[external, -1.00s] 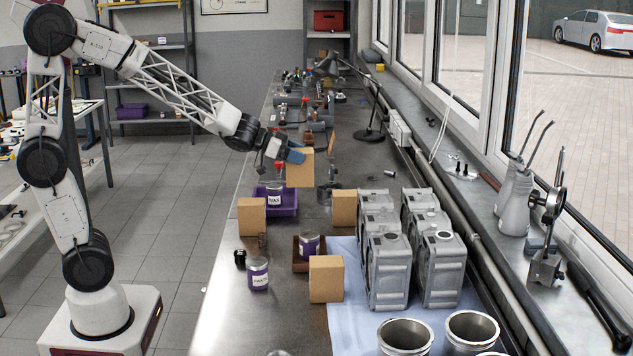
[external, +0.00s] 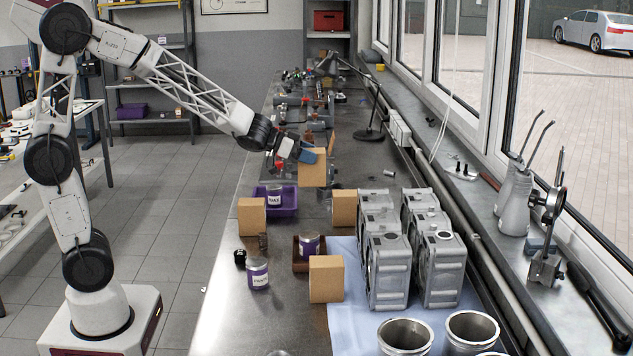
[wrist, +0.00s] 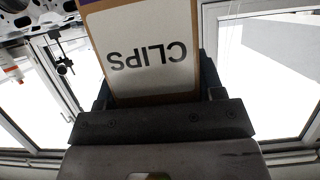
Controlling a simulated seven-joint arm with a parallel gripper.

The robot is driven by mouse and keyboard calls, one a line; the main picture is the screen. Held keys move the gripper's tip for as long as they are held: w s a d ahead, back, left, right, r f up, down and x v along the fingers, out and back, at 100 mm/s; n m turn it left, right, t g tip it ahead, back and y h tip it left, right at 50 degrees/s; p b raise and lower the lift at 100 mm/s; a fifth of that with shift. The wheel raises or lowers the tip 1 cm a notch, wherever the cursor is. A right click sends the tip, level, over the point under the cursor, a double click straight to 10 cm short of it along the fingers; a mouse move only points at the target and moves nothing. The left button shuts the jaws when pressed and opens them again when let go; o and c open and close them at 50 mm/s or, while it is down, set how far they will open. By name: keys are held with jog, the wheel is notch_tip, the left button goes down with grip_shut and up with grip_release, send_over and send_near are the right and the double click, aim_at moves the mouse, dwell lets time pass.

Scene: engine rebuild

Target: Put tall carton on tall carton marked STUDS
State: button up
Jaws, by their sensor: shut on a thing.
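My gripper (external: 297,152) is shut on a tall brown carton (external: 313,168) and holds it above the bench. In the wrist view the held carton (wrist: 150,55) fills the space between the fingers, and its white label reads CLIPS upside down. Three similar brown cartons stand on the bench: one at the left (external: 252,216), one by the grey castings (external: 344,208) and one nearer the camera (external: 326,279). Their visible faces are plain, so I cannot tell which is marked STUDS.
A purple tray (external: 289,209) holds a labelled jar (external: 274,195). Another jar (external: 309,245) sits in a brown tray, and a third (external: 257,273) stands on the bench. Grey engine castings (external: 386,268) and metal cylinders (external: 405,335) stand on a blue cloth (external: 350,330). A lamp (external: 372,130) stands behind.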

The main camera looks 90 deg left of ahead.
jog(key=w+a+f, duration=0.1)
jog(key=w+a, duration=0.3)
jog(key=w, duration=0.7)
jog(key=shift+f, duration=1.75)
jog(key=shift+f, duration=0.15)
jog(key=o, duration=1.1)
jog(key=v, duration=1.2)
jog(key=shift+d+r, duration=0.1)
jog(key=shift+r, duration=0.1)
